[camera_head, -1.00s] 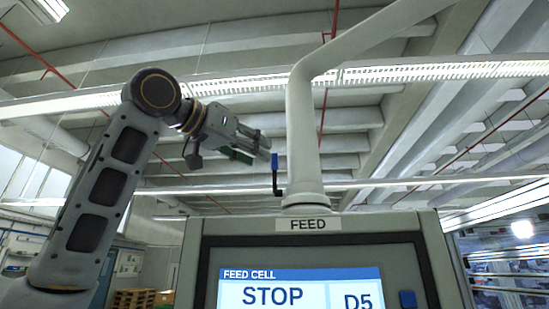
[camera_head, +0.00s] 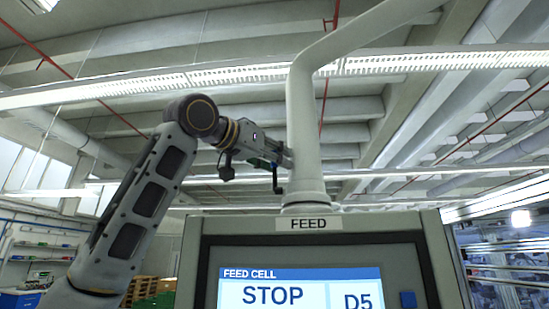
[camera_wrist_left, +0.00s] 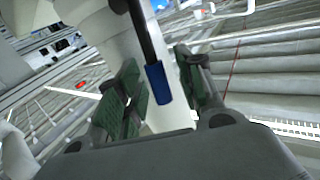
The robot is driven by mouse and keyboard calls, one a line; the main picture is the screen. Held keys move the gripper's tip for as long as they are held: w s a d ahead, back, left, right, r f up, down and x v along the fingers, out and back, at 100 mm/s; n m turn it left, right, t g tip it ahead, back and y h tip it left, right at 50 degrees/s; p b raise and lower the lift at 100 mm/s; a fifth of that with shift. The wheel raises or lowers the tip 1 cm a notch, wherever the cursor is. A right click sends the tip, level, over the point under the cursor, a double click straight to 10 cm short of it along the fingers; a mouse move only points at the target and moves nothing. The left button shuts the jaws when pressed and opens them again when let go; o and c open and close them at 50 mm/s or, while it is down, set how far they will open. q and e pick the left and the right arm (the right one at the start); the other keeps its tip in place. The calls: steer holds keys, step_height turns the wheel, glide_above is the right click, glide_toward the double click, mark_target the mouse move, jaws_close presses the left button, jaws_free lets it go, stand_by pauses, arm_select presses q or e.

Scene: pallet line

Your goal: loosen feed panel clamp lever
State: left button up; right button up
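The clamp lever is a black crank with a blue grip. In the head view its black stem (camera_head: 276,182) stands at the left foot of the post above the feed panel (camera_head: 310,240), and my gripper covers most of the blue grip. My left gripper (camera_head: 279,156) is at the lever's top. In the left wrist view the blue grip (camera_wrist_left: 158,84) lies between the green-padded fingers of my left gripper (camera_wrist_left: 161,86). The fingers are apart, one on each side of the grip, and do not look closed on it. My right gripper is not seen.
A thick grey post (camera_head: 302,140) rises from the panel top close to the fingertips, then bends right. The panel screen reads FEED CELL, STOP, D5. A blue button (camera_head: 408,299) is at its right. Left of the lever is open air.

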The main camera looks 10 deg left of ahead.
arm_select(q)
steer(key=shift+c, duration=0.4)
jaws_close()
